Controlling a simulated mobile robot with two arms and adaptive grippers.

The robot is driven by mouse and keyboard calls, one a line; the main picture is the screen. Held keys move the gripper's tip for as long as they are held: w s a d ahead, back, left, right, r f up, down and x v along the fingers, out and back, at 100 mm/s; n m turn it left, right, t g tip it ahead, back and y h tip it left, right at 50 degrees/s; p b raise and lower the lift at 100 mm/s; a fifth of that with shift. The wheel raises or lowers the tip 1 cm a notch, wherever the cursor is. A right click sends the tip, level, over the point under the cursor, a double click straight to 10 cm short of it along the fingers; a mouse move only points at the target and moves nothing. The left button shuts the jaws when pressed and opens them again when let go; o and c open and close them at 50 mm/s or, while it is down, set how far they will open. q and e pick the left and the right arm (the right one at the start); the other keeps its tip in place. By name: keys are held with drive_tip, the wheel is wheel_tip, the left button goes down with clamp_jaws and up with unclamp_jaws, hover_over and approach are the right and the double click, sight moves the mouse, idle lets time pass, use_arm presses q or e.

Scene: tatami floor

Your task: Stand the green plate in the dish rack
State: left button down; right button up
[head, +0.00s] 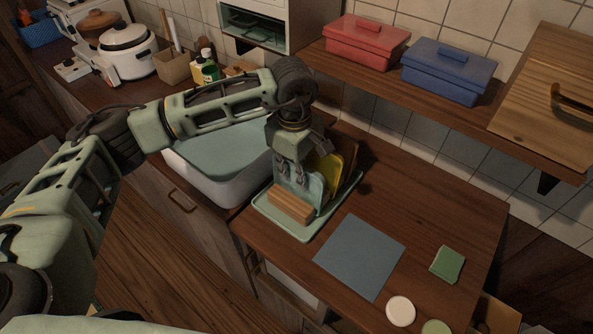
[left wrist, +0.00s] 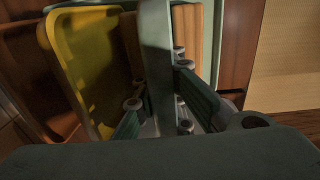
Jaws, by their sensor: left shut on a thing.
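The green plate (left wrist: 157,65) is upright between the two fingers of my left gripper (left wrist: 165,108) in the left wrist view. In the head view the plate (head: 317,191) shows pale green below my left gripper (head: 296,184), which is shut on it. The dish rack (head: 296,236) has a pale green tray and a wooden block at its front. The plate is over the rack; its lower edge is hidden, so I cannot tell whether it touches the tray. A yellow plate (head: 325,167) stands behind it and also shows in the left wrist view (left wrist: 90,60). My right gripper is out of view.
A white sink basin (head: 207,178) is left of the rack. A blue-grey mat (head: 360,256), a green cloth (head: 447,264) and a pale disc (head: 400,311) lie to the right. A shelf above holds a red box (head: 366,45) and a blue box (head: 447,72).

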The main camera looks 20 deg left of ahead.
use_arm(q)
drive_tip(key=shift+f+b, duration=0.25)
drive_tip(key=shift+b, duration=0.1)
drive_tip(key=c, duration=1.8)
unclamp_jaws()
drive_tip(key=shift+o, duration=0.2)
drive_tip(key=shift+r, duration=0.35)
wheel_tip(320, 180, up, 9)
drive_tip(key=shift+r, duration=0.2)
drive_tip(key=shift+s+f, duration=0.1)
